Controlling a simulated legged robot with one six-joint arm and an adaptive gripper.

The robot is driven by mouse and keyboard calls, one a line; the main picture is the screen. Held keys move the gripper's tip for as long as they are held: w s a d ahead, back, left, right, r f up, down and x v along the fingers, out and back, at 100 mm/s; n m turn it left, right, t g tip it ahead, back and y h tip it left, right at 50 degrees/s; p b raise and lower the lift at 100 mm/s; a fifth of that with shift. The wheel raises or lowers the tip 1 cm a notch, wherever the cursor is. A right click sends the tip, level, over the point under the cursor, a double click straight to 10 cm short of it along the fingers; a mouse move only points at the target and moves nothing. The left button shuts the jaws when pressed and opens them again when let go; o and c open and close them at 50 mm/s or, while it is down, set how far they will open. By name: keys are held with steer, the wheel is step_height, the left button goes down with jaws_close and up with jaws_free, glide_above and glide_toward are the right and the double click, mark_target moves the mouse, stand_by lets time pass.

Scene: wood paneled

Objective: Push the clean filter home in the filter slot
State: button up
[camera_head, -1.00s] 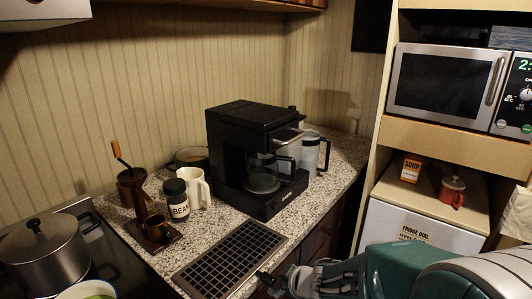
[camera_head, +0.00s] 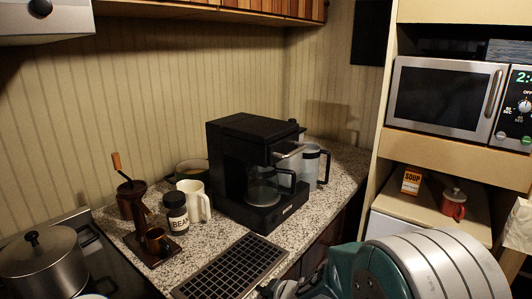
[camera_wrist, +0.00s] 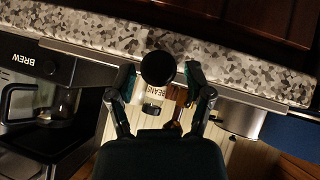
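I cannot make out a clean filter or a filter slot for certain in either view. A dark grid panel (camera_head: 232,268) lies flush in the counter in the head view. My gripper (camera_wrist: 158,72) shows in the wrist view with its two fingers apart. A round black knob-like piece (camera_wrist: 158,68) sits in the gap between them, with slight space visible on each side. In the head view my gripper is mostly cut off at the bottom edge, just right of the grid panel.
A black coffee machine (camera_head: 232,170) stands behind the grid panel. A beans jar (camera_head: 176,210), a white mug (camera_head: 195,202) and a brown grinder (camera_head: 132,200) stand left of it. A steel pot (camera_head: 40,265) is at the far left. A microwave (camera_head: 440,95) is at the right.

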jaws_close()
steer(key=shift+r, duration=0.15)
steer(key=shift+r, duration=1.95)
